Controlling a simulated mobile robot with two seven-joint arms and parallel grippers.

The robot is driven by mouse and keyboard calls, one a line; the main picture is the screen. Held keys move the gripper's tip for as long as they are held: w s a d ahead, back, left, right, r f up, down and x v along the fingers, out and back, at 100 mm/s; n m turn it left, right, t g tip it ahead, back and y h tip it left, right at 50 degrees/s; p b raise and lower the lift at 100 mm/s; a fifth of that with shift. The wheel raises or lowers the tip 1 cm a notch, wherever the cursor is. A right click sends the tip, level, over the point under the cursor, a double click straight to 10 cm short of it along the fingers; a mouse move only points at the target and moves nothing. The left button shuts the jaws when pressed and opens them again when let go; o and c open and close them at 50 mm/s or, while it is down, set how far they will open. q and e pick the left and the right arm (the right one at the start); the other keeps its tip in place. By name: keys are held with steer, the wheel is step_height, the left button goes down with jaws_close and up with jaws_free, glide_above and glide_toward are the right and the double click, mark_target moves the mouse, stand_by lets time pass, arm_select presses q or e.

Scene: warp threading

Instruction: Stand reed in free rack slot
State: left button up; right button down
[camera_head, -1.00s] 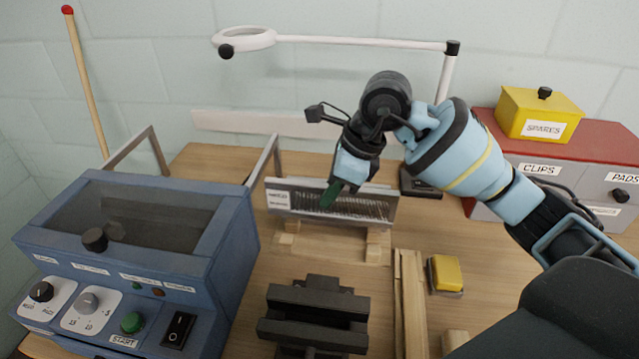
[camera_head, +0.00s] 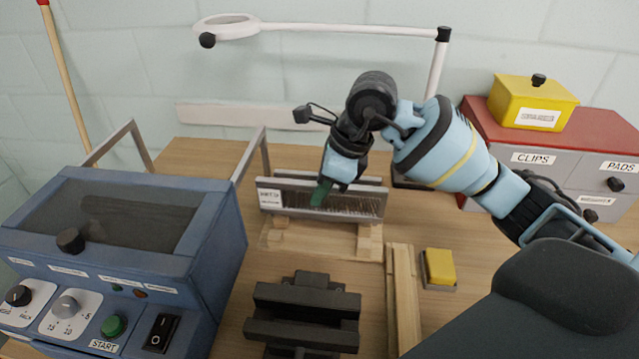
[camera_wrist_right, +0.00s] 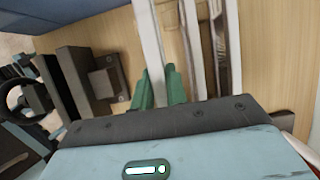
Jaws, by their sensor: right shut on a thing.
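The reed (camera_head: 346,207) is a long metal strip with fine dark teeth and a white label at its left end. My right gripper (camera_head: 322,193) is shut on it near its middle, its green fingertips on either side of the strip. In the right wrist view the held strip (camera_wrist_right: 151,45) runs up from between the fingers (camera_wrist_right: 160,88). The wooden rack (camera_head: 370,241) is under and behind the reed. Another strip (camera_head: 362,182) shows just behind it. Whether the reed's lower edge touches the rack cannot be told. My left gripper is not in view.
A dark vise (camera_head: 303,315) stands in front of the rack. Wooden bars (camera_head: 404,300) and a yellow block (camera_head: 440,266) lie to the right. A blue machine (camera_head: 120,250) fills the left. A lamp (camera_head: 435,65) and drawer unit (camera_head: 560,165) stand behind.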

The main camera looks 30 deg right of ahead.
mark_target(320, 217)
steer(key=shift+f+b, duration=1)
steer(key=shift+f, duration=1.1)
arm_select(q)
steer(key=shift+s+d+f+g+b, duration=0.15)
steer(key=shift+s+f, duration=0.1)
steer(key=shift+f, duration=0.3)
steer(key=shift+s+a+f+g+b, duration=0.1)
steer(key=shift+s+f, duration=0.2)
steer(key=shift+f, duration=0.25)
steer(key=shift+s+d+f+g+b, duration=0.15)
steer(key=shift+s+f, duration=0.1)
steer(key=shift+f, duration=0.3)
arm_select(e)
steer(key=shift+f, duration=0.85)
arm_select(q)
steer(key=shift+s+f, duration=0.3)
arm_select(e)
steer(key=shift+f, duration=0.5)
steer(key=c, duration=1.3)
jaws_free()
steer(key=v, duration=0.8)
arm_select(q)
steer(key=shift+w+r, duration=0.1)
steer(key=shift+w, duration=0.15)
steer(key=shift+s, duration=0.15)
arm_select(e)
steer(key=shift+f, duration=0.15)
